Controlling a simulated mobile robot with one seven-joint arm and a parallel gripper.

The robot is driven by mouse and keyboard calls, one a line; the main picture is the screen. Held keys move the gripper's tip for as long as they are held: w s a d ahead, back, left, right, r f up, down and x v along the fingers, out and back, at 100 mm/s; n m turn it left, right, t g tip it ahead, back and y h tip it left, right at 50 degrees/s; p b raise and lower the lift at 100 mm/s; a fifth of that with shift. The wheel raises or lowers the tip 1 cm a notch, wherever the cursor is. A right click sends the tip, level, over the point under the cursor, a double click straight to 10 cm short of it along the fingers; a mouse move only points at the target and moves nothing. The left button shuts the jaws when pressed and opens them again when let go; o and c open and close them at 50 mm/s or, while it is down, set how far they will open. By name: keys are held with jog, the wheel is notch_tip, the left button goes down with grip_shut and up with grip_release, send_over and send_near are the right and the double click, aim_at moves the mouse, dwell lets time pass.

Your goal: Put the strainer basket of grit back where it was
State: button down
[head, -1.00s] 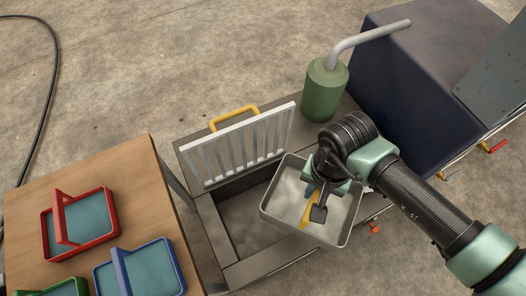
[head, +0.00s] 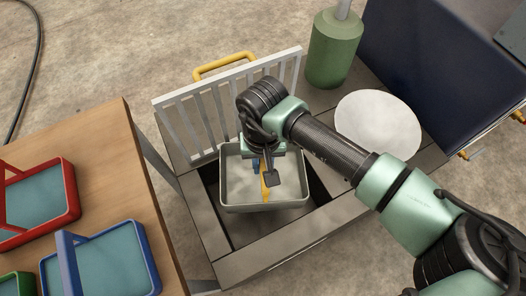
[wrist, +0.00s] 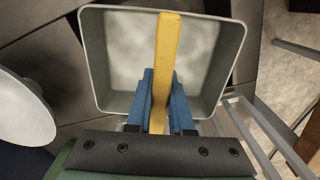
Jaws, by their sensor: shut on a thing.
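The strainer basket (head: 265,208) is a grey-green rectangular pan with pale grit inside. It also shows in the wrist view (wrist: 237,60). My gripper (head: 261,168) is shut on its yellow handle (wrist: 164,40), with the blue fingers on either side of it. The basket hangs over the dark rectangular opening (head: 212,192) in the grey bench and covers much of it. The basket looks roughly level. I cannot tell how far, if at all, its bottom is inside the opening.
A white slatted grate (head: 185,125) with a yellow handle (head: 222,64) stands raised behind the opening. A white round disc (head: 378,122) and green canister (head: 335,48) are to the right. A wooden table (head: 110,150) with red (head: 68,218) and blue (head: 60,250) handled trays is at left.

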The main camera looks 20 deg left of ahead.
notch_tip(320, 180, down, 16)
jog(key=b, duration=0.3)
jog(key=shift+b, duration=0.4)
jog(key=shift+f, duration=0.15)
jog(key=shift+f, duration=0.15)
jog(key=c, duration=0.8)
grip_release()
notch_tip(320, 180, up, 12)
jog(key=p, duration=0.3)
jog(key=shift+r, duration=0.2)
